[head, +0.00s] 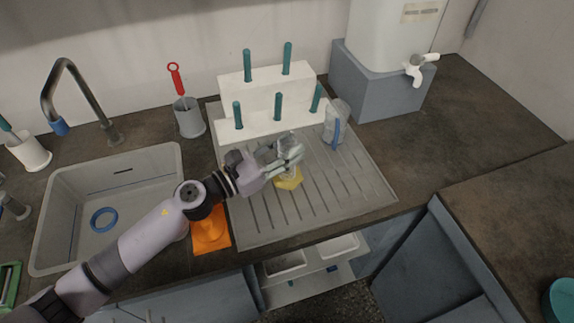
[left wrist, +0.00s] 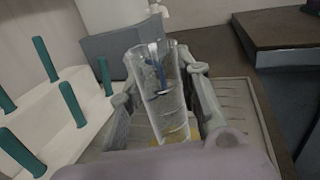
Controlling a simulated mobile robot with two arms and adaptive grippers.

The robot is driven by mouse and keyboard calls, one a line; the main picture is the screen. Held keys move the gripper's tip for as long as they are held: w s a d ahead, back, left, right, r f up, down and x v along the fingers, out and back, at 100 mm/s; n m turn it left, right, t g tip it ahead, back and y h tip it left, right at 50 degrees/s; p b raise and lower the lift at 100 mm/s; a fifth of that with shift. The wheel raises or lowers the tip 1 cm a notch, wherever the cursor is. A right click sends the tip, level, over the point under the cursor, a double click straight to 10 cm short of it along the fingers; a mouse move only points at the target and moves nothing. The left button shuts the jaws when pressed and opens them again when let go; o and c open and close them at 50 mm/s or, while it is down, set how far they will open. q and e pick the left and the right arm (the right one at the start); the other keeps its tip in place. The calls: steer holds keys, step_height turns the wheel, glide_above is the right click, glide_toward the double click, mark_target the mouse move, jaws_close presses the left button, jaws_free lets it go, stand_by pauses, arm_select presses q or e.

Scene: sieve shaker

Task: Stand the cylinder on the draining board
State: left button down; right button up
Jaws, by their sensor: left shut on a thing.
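A clear cylinder (head: 287,143) with a yellow foot (head: 289,184) is over the middle of the ribbed grey draining board (head: 345,205). My left gripper (head: 292,155) is shut on the cylinder's clear wall, one finger on each side. In the left wrist view, the clear cylinder (left wrist: 160,98) stands between the two fingers (left wrist: 163,97), its open rim up and roughly upright. Part of the yellow foot shows below it. I cannot tell whether the foot touches the board. My right gripper is not in view.
A white rack with teal pegs (head: 262,95) stands behind. A clear jug with a blue handle (head: 335,125) is on the board's back right. An orange thing (head: 210,232) lies at its front left, near the sink (head: 60,190). The board's front and right are clear.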

arm_select(q)
step_height(320, 180, down, 4)
steer(key=shift+r+b, duration=0.1)
steer(key=shift+b, duration=0.55)
steer(key=shift+f, duration=0.2)
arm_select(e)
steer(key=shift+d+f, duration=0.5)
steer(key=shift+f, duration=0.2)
arm_select(q)
steer(key=shift+f, duration=0.15)
steer(key=c, duration=1.2)
jaws_free()
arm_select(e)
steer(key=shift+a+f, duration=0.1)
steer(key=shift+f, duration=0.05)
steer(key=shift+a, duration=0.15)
